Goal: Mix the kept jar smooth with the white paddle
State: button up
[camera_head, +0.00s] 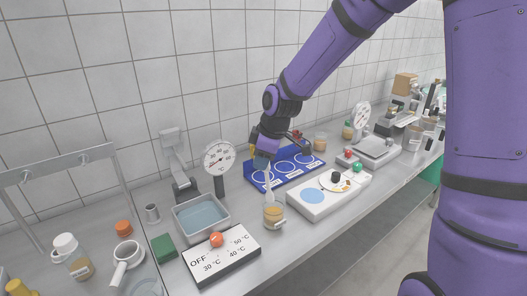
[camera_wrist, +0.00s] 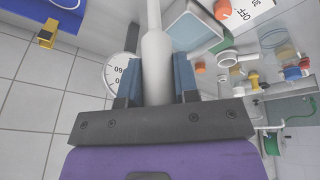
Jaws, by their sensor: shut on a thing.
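My gripper (camera_head: 262,162) is shut on the white paddle (camera_head: 268,186), and its two blue-grey fingers (camera_wrist: 157,80) pinch the paddle's pale handle (camera_wrist: 155,55) in the wrist view. The paddle hangs nearly upright below the fingers. A small clear jar (camera_head: 273,215) with tan contents stands on the counter directly below. The paddle's lower end reaches the jar's mouth; how deep it goes cannot be told. The jar cannot be made out in the wrist view, where the handle runs out at the top edge.
A water bath (camera_head: 201,217) and a dial gauge (camera_head: 219,160) stand left of the jar. A temperature panel (camera_head: 222,254) with a red knob lies in front. A blue rack with white circles (camera_head: 288,166) is behind; a white device (camera_head: 328,192) is close on the right.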

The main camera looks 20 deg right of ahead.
jog(key=shift+w+d+f, duration=0.1)
jog(key=shift+d+f, duration=0.1)
jog(key=shift+f, duration=1.2)
jog(key=shift+d+f, duration=0.2)
jog(key=shift+f, duration=1.25)
jog(key=shift+w+d+f, duration=0.1)
jog(key=shift+d+f, duration=0.1)
jog(key=shift+f, duration=1.2)
jog(key=shift+d, duration=0.1)
